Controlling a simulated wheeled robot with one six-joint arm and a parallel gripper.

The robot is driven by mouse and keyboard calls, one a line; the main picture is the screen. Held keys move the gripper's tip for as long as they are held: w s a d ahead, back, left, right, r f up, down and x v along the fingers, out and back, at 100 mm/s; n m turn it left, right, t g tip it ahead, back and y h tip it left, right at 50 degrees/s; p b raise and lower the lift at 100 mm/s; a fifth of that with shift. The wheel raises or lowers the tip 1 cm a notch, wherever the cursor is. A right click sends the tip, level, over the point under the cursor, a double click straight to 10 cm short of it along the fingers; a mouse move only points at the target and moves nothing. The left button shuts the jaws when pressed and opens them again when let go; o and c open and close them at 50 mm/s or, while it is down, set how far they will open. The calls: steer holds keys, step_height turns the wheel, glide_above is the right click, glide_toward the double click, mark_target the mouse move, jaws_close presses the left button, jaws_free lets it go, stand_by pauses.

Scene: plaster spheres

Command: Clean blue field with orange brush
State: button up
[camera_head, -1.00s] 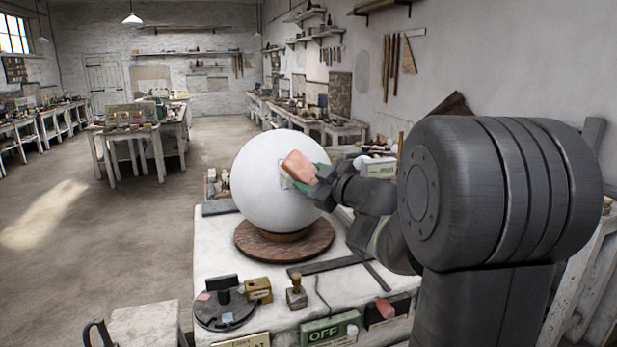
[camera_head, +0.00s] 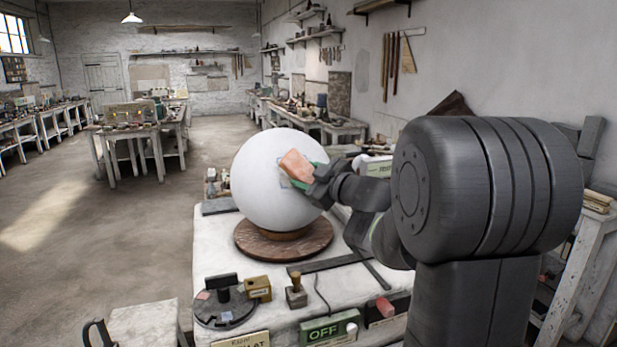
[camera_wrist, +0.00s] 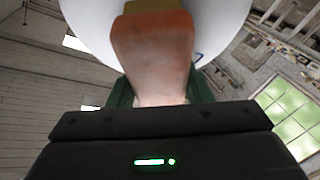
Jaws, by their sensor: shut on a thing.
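A large white plaster sphere (camera_head: 266,185) rests on a round brown wooden stand (camera_head: 250,243) on the bench. My gripper (camera_head: 310,178) is shut on the orange brush (camera_head: 295,166) at the right side of the sphere. In the wrist view the orange brush (camera_wrist: 152,55) fills the middle between the green fingers, its tan end (camera_wrist: 152,6) towards the white sphere (camera_wrist: 90,25). I cannot tell if the brush touches the sphere.
On the bench front are a dark round plate (camera_head: 224,310), a yellow block (camera_head: 258,288), a wooden-handled stamp (camera_head: 296,290) and a green OFF sign (camera_head: 328,331). A pink piece (camera_head: 385,307) lies to their right. Open floor (camera_head: 120,220) is at left.

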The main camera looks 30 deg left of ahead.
steer(key=shift+d+f, duration=0.1)
steer(key=shift+w+d+f, duration=0.4)
steer(key=shift+d+f, duration=0.15)
steer(key=shift+f, duration=0.15)
steer(key=shift+s+a+r, duration=0.2)
steer(key=shift+a+r, duration=0.1)
steer(key=shift+r, duration=0.15)
steer(key=shift+s+a+r, duration=0.2)
steer(key=shift+a+r, duration=0.05)
steer(key=shift+r, duration=0.15)
steer(key=shift+s+a+r, duration=0.45)
steer(key=shift+a+r, duration=0.3)
steer(key=shift+r, duration=0.05)
steer(key=shift+w+d+f, duration=0.1)
steer(key=shift+f, duration=0.05)
